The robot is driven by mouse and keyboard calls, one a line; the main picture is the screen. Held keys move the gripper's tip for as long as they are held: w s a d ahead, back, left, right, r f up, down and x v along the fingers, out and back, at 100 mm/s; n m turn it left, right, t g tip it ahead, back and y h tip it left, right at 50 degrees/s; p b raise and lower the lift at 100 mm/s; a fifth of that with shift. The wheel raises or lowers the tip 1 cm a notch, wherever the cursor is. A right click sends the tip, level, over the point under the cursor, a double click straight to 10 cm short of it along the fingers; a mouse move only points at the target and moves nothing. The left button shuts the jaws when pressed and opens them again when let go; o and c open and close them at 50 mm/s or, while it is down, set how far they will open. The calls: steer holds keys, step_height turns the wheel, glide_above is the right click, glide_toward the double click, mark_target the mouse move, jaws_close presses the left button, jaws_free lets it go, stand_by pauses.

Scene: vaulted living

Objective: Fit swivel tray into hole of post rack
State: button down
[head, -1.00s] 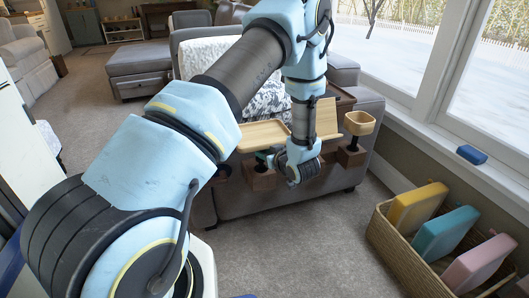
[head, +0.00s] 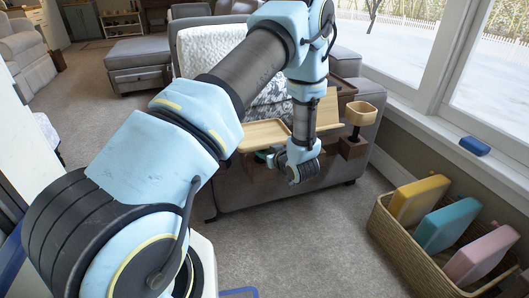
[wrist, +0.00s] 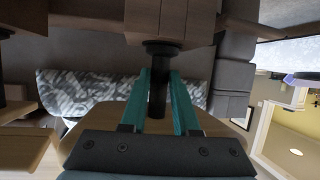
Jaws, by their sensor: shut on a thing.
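The light wood swivel tray (head: 264,134) is held level in the head view, left of my wrist. My gripper (head: 268,156) is just under it, with teal fingers partly hidden by my arm. In the wrist view, my gripper (wrist: 160,98) is shut around the tray's dark stem (wrist: 157,98). The stem runs to a black collar on a brown block of the post rack (wrist: 170,20). Stem and hole appear lined up, but how deep the stem sits is hidden. The tray's underside (wrist: 205,122) shows behind the fingers.
A wicker basket (head: 410,245) with coloured cases stands at right. Carpet in front is clear.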

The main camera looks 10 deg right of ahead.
steer(key=c, duration=0.6)
jaws_free()
steer(key=shift+s, duration=0.1)
steer(key=p+v, duration=0.1)
steer(key=v, duration=0.9)
steer(key=shift+s+d+r, duration=0.1)
steer(key=shift+s, duration=0.2)
